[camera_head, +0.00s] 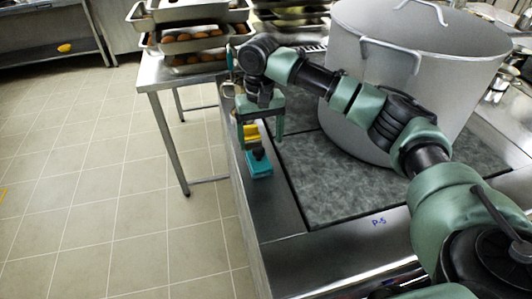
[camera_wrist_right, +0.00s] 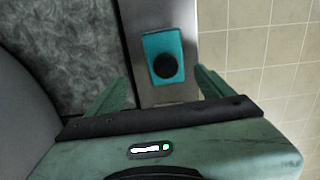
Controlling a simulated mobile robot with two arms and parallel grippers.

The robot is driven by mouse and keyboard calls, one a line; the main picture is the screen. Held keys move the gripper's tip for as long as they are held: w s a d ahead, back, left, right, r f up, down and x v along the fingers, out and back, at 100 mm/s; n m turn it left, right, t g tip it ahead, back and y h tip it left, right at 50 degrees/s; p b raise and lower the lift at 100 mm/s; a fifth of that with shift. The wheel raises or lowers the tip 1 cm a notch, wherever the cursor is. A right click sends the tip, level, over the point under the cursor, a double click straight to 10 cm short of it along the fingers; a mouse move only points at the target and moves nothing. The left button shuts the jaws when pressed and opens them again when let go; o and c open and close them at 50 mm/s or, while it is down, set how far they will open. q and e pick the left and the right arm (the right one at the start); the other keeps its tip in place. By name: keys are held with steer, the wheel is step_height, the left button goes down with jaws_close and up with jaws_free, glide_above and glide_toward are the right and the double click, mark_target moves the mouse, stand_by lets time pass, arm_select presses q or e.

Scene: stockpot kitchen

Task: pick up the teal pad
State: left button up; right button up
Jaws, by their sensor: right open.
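The teal pad (camera_head: 259,169) lies on the metal counter strip near its left edge, with a black round knob on top. In the right wrist view the teal pad (camera_wrist_right: 155,42) shows beyond the fingertips, roughly centred between them, with its black knob towards me. My right gripper (camera_head: 261,139) is open and empty, pointing down above the pad. Its two fingers also show in the right wrist view (camera_wrist_right: 163,78), apart on either side, and do not appear to touch the pad. My left gripper is in no view.
A large grey stockpot (camera_head: 415,75) stands on the dark mottled cooktop (camera_head: 310,185), right of the pad. A yellow item (camera_head: 250,133) is close behind the gripper. Trays of round brown food (camera_head: 195,38) are on a side table. The tiled floor at left is open.

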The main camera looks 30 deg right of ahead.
mark_target(258, 150)
steer(key=shift+s+a+f, duration=0.35)
steer(key=shift+a+f, duration=0.3)
steer(key=shift+f, duration=0.05)
step_height(258, 150, down, 4)
steer(key=shift+d+p, duration=0.1)
steer(key=shift+p, duration=0.3)
steer(key=shift+f, duration=0.3)
steer(key=shift+c, duration=0.3)
steer(key=c, duration=1.5)
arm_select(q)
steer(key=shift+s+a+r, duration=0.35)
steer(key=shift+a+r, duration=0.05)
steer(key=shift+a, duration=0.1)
